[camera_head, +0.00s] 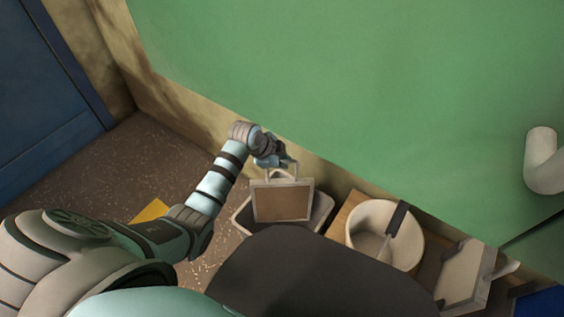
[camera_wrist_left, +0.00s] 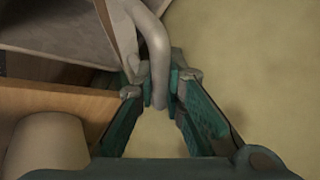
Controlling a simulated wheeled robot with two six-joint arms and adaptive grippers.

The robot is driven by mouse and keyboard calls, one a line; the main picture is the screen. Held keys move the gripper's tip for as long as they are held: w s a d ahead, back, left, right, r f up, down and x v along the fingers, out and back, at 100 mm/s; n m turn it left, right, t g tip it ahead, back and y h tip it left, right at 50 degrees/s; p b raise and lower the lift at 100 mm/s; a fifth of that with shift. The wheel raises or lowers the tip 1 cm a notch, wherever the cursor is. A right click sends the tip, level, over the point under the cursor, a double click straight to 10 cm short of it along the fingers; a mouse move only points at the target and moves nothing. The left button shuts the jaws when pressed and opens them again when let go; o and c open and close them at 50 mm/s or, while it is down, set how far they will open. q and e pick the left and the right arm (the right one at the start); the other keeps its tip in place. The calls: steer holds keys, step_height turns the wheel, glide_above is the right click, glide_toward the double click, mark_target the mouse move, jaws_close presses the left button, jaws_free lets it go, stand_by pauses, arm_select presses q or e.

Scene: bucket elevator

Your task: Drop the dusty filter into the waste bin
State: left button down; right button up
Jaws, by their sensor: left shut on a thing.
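The dusty filter (camera_head: 282,203) is a flat brown panel in a pale frame with a handle on its top edge. My left gripper (camera_head: 277,163) is shut on that handle, and the filter hangs below it. In the left wrist view the fingers (camera_wrist_left: 160,92) close around the grey curved handle (camera_wrist_left: 155,45), with part of the filter (camera_wrist_left: 65,25) at upper left. My right gripper is not in view.
Right of the bin, a white bucket (camera_head: 414,254) with a dark-handled tool (camera_head: 397,218) stands on a wooden surface (camera_head: 345,214). A second pale framed panel (camera_head: 464,272) is farther right. A green wall (camera_head: 330,80) rises close behind. A yellow patch (camera_head: 151,210) marks the floor at left.

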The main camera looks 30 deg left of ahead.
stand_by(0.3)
arm_select(q)
steer(key=c, duration=1.6)
jaws_free()
steer(key=shift+f, duration=0.1)
steer(key=v, duration=1.2)
